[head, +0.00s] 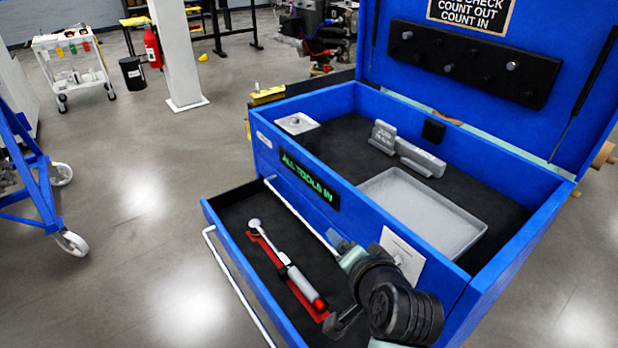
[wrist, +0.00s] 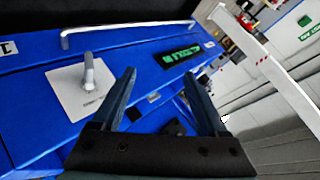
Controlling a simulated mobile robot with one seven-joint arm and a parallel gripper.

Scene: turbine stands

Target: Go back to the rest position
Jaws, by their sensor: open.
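My gripper (wrist: 160,85) is open in the wrist view. Its two dark fingers stand apart with nothing between them, in front of the blue tool chest. In the head view my dark wrist is at the lower right, over the open drawer and close to the chest's front; the fingertips are hard to make out there. The blue chest (head: 465,282) has its lid up. A wrench (head: 285,262) with a silver head and red-banded handle lies in the drawer (head: 232,207), along a red-marked recess. It lies left of my wrist, apart from it.
The chest holds an empty grey tray (head: 425,212) and grey blocks (head: 407,150). A green-lettered sign (head: 309,180) also shows in the wrist view (wrist: 180,65). A white pillar (head: 177,50), white cart (head: 74,66) and blue wheeled frame (head: 38,185) stand left. Open floor lies between.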

